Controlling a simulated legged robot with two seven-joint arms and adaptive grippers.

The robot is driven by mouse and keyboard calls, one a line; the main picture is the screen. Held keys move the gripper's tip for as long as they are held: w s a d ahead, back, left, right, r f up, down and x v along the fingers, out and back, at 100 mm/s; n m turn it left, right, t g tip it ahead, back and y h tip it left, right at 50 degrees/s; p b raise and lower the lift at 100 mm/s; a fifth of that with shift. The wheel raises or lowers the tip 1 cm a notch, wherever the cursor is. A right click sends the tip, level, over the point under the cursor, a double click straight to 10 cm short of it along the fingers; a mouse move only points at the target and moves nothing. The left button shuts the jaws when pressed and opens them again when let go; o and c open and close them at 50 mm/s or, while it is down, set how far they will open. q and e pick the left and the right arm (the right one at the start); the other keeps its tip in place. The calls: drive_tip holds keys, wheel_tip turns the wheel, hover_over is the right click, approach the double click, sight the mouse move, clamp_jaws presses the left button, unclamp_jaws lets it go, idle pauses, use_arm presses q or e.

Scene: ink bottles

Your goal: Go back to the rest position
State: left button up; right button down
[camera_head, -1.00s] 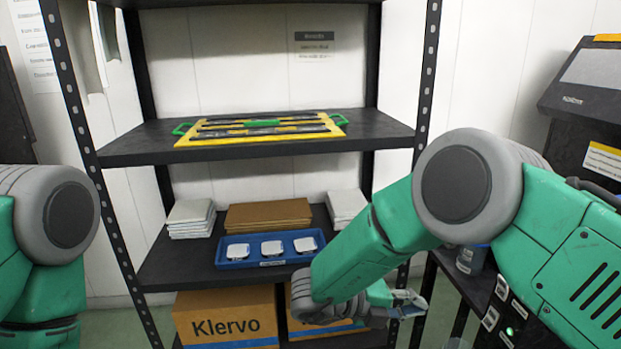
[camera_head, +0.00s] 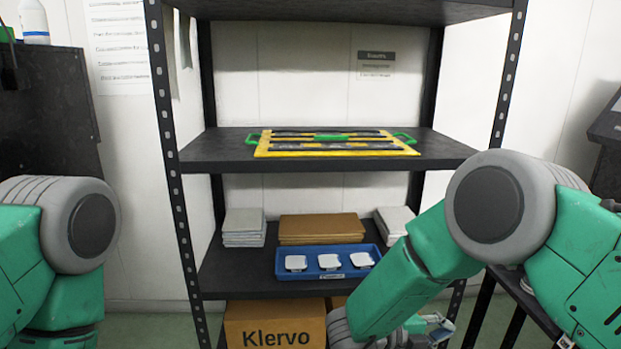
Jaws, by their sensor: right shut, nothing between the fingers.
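My right arm comes in from the right and bends down in front of the shelf unit. My right gripper (camera_head: 441,326) is small at the lower right, in front of the shelf's right post; it looks shut and holds nothing that I can see. Of my left arm only the green upper part and its grey joint show at the left edge. My left gripper is out of view.
A black shelf unit (camera_head: 300,157) stands ahead. Its middle shelf bears a yellow frame with green handles (camera_head: 330,138). Below are a blue tray (camera_head: 325,275) with white items, flat brown packs (camera_head: 318,229) and a Klervo box (camera_head: 262,318). A dark table stands at lower right.

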drive_tip(key=s+d+f+n+t+y+p, duration=0.1)
drive_tip(key=s+d+f+n+t+y, duration=0.15)
drive_tip(key=f+n+y, duration=0.4)
drive_tip(key=s+d+f+n+t+y+p, duration=0.1)
drive_tip(key=d+f+n+t, duration=0.2)
drive_tip(key=n, duration=0.7)
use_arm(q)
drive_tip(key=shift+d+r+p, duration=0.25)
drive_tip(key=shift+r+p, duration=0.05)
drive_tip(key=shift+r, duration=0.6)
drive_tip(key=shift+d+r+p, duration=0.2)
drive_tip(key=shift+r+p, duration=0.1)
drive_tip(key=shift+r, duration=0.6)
use_arm(e)
drive_tip(key=s+a+f+n+g+y, duration=0.1)
drive_tip(key=s+n, duration=0.6)
drive_tip(key=s, duration=0.7)
drive_tip(key=s+f+n+g+y, duration=0.3)
drive_tip(key=s+n+g+y, duration=0.2)
drive_tip(key=s, duration=0.9)
drive_tip(key=shift+s+a+f+n+g+y, duration=0.4)
drive_tip(key=shift+n+g, duration=0.95)
drive_tip(key=shift+n, duration=0.2)
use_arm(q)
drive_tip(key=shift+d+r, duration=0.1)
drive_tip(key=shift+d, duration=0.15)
use_arm(e)
drive_tip(key=shift+d, duration=0.25)
